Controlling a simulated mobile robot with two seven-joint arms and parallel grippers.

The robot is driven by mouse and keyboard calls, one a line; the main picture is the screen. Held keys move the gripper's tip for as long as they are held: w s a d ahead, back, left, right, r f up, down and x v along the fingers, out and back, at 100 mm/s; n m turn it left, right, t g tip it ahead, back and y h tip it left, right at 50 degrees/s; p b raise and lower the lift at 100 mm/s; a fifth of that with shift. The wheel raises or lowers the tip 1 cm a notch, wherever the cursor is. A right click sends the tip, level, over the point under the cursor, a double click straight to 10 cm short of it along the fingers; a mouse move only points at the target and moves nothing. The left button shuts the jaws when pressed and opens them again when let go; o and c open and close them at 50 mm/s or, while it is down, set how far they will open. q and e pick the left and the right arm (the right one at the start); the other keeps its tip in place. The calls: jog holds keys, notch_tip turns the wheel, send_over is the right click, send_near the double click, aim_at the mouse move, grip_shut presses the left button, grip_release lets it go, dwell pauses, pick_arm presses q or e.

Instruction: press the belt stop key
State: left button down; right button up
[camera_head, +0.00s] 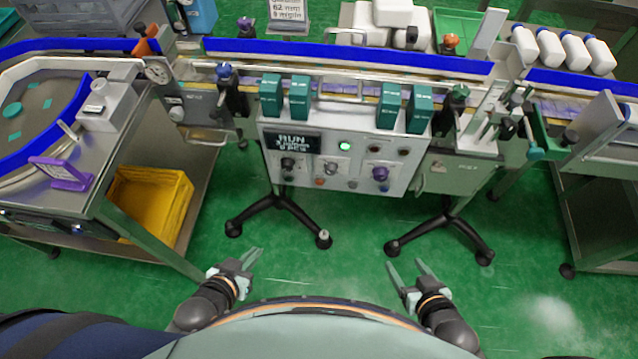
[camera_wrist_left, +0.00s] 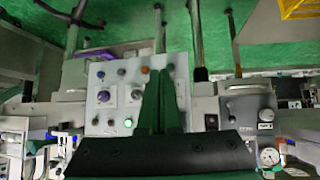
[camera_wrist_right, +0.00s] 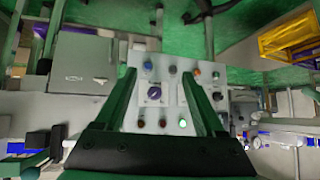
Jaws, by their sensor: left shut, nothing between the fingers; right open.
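A grey control panel (camera_head: 340,160) stands ahead under the conveyor, with a RUN display (camera_head: 292,142), a lit green lamp (camera_head: 345,146) and a purple knob (camera_head: 380,173). Along its lower edge is a row of small keys, one orange-red (camera_head: 320,183); this key also shows in the right wrist view (camera_wrist_right: 196,71). The key labels are unreadable, so I cannot tell which is the belt stop key. My left gripper (camera_head: 254,256) is shut and empty, low and short of the panel. My right gripper (camera_head: 405,265) is open and empty, also short of it. Neither touches the panel.
Teal blocks (camera_head: 300,97) stand along the conveyor's front edge above the panel. A bench with a yellow crate (camera_head: 150,208) is at the left. Black stand legs (camera_head: 275,208) spread below the panel.

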dwell(0.7)
jog(key=w+a+r+n+t+y+b, duration=0.25)
jog(key=w+r+t+b, duration=0.55)
jog(key=b, duration=0.7)
pick_arm(q)
jog(key=w+d+f+n+t+h+b, duration=0.2)
jog(key=w+d+f+t+h+b, duration=0.1)
jog(key=w+d+f+h+b, duration=0.7)
jog(key=w+f+h+b, duration=0.1)
jog(key=w+b, duration=0.1)
jog(key=b, duration=0.2)
jog(key=shift+w+d+f+h, duration=0.15)
jog(key=shift+w+d+h, duration=0.15)
jog(key=shift+d, duration=0.05)
pick_arm(e)
jog(key=s+a+r+n+t+y, duration=0.1)
jog(key=s+r+n+t+y, duration=0.3)
jog(key=s+r+n+y, duration=0.2)
notch_tip(320, 180, up, 4)
jog(key=n+y, duration=0.2)
jog(key=y, duration=0.2)
jog(key=shift+a+r+t, duration=0.15)
jog(key=shift+a+t, duration=0.15)
jog(key=shift+a, duration=0.1)
jog(key=shift+y, duration=0.25)
